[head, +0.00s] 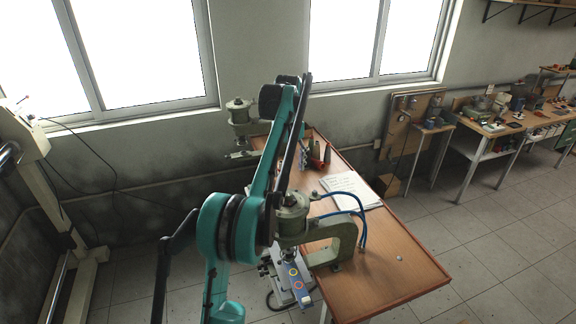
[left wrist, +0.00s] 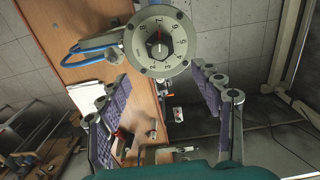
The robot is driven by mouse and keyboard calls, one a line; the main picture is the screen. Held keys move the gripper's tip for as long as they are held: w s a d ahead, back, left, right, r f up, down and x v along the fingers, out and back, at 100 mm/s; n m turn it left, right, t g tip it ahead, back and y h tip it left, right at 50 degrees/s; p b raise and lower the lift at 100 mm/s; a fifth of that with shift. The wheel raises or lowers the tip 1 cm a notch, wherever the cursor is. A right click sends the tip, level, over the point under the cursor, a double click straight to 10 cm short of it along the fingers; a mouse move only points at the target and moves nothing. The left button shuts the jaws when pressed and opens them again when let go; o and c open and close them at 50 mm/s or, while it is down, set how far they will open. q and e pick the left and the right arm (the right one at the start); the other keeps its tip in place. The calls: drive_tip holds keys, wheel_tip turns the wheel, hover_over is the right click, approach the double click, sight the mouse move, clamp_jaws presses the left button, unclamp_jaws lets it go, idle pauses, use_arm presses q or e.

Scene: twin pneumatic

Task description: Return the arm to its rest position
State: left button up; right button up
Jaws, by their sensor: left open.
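My left arm (head: 228,228), teal and black, rises from the bottom of the head view, bends at the top and comes down in front of the workbench. Its gripper is hidden behind the arm there. In the left wrist view the left gripper (left wrist: 160,108) is open, with its two purple-padded fingers wide apart and nothing between them that I can see held. A round numbered dial (left wrist: 159,42) on a machine faces the wrist camera, above the fingers in the picture. My right gripper shows in neither view.
A green press (head: 338,237) with blue hoses (head: 360,215) stands on the wooden workbench (head: 385,285), close beside my arm. A second press (head: 240,118) stands at the far end. An open notebook (head: 350,188) lies on the bench. Floor to the right (head: 500,265) is clear.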

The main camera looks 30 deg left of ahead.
use_arm(q)
drive_tip(key=shift+r, duration=0.25)
idle(0.3)
drive_tip(key=s+d+f+m+t+b, duration=0.3)
drive_tip(key=s+d+f+m+b, duration=0.1)
drive_tip(key=s+d+f+b, duration=0.85)
drive_tip(key=s+d+f+m+t+b, duration=0.1)
drive_tip(key=s+f+b, duration=0.4)
drive_tip(key=f, duration=0.5)
drive_tip(key=s+d+f+m+t+b, duration=0.1)
drive_tip(key=s+d+f+m+b, duration=0.2)
drive_tip(key=f, duration=0.6)
drive_tip(key=s+d+f+m+t+b, duration=0.2)
drive_tip(key=s+d+f+b, duration=0.3)
drive_tip(key=s+f+b, duration=0.3)
wheel_tip(320, 180, down, 3)
drive_tip(key=shift+s+r+b, duration=0.2)
drive_tip(key=shift+s+b, duration=0.15)
drive_tip(key=shift+b, duration=0.45)
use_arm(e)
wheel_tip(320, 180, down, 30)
use_arm(q)
drive_tip(key=shift+c, duration=0.4)
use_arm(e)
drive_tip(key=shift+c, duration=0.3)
